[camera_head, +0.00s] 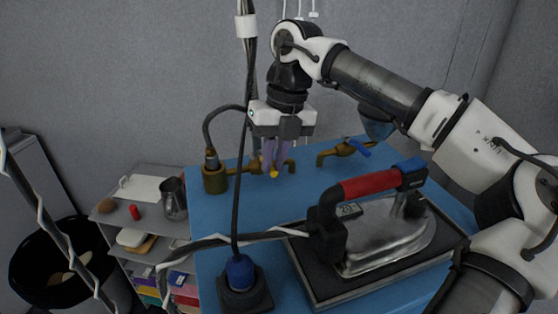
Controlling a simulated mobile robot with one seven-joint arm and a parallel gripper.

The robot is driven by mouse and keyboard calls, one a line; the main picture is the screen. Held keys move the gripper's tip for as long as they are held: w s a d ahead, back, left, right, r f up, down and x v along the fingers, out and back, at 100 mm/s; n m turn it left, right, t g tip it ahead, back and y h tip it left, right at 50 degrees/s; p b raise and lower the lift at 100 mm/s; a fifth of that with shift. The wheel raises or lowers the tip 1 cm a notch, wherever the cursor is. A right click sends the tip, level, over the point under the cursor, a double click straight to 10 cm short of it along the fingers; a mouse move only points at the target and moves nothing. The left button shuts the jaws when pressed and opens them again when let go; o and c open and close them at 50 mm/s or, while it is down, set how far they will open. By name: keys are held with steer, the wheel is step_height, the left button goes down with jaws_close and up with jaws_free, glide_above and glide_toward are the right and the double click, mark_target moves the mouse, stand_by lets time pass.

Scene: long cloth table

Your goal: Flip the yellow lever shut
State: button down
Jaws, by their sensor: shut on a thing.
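The yellow lever (274,174) shows only as a small yellow tip at the brass valve (286,165) near the back of the blue table. My gripper (273,167) points straight down over this valve. Its purplish fingers are shut on the yellow lever and hide most of it. How far the lever is turned cannot be told. A brass pipe runs left from the valve to a round brass fitting (214,180) with a black hose.
An iron with a red handle (370,187) rests on a dark plate in front. Dark cables hang left of my gripper. A cluttered shelf (102,217) stands left of the blue table (205,262).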

steer(key=shift+a+m, duration=0.2)
steer(key=shift+m, duration=0.2)
steer(key=c, duration=1.4)
jaws_free()
steer(key=shift+c, duration=0.2)
steer(key=shift+r, duration=0.15)
step_height(320, 180, up, 13)
steer(key=d+b, duration=0.1)
steer(key=d, duration=0.1)
steer(key=shift+w+d+r, duration=0.2)
steer(key=shift+w+d, duration=0.05)
steer(key=shift+w, duration=0.1)
